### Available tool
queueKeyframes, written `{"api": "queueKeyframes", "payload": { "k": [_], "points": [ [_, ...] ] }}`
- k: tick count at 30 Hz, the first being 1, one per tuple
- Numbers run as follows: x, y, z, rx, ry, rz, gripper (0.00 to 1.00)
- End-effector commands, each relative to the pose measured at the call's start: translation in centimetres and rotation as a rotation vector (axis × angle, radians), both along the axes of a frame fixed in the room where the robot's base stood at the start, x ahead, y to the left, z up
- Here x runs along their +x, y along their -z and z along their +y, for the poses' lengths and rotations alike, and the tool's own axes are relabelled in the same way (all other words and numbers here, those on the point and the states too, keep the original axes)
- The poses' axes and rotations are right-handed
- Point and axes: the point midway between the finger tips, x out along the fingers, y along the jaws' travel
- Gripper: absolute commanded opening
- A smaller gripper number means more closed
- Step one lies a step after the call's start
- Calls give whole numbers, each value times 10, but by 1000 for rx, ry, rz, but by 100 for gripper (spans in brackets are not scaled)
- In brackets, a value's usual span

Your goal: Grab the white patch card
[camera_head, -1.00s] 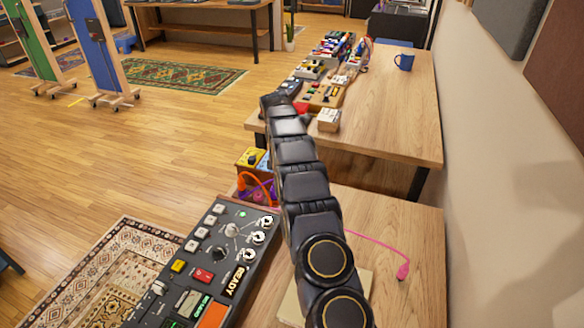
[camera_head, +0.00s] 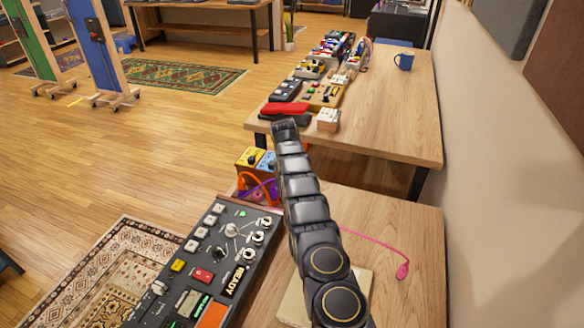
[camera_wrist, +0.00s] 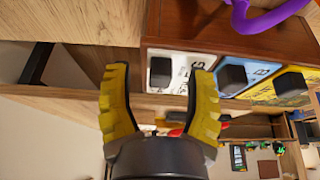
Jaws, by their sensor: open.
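The white patch card (camera_wrist: 185,66) shows in the wrist view as a white panel with dark markings and a black block-like knob (camera_wrist: 160,71). It sits in a brown wooden box (camera_wrist: 220,30), beside a blue card (camera_wrist: 240,76) and a yellow card (camera_wrist: 290,85). My gripper (camera_wrist: 160,75) has its two yellow fingers spread, with the black knob seen between them. Nothing is held; I cannot tell how far the fingers are from the knob. In the head view my arm covers the gripper and the white card.
A purple cable (camera_wrist: 270,15) lies over the box. In the head view an orange cable (camera_head: 258,178) loops there. A dark control panel (camera_head: 210,265) stands left of my arm, and a pink cable (camera_head: 385,247) lies right. The far table (camera_head: 400,120) holds several devices and a blue mug (camera_head: 404,61).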

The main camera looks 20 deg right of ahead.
Motion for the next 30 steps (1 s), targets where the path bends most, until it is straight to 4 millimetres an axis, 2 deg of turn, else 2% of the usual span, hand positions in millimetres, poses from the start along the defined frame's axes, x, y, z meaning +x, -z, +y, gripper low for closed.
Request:
{"api": "queueKeyframes", "payload": {
  "k": [7, 8, 9, 11, 12, 26, 30],
  "points": [
    [0, 1, 0, 0, 0, 0, 54],
    [0, 1, 0, 1, 0, 1, 47],
    [0, 1, 0, 0, 0, 0, 30],
    [0, 1, 0, 0, 0, 0, 4],
    [0, 1, 0, 0, 0, 0, 0],
    [-1, 2, 0, 1, -1, 3, 0],
    [0, -4, 0, 1, 0, 3, 0]
  ]
}}
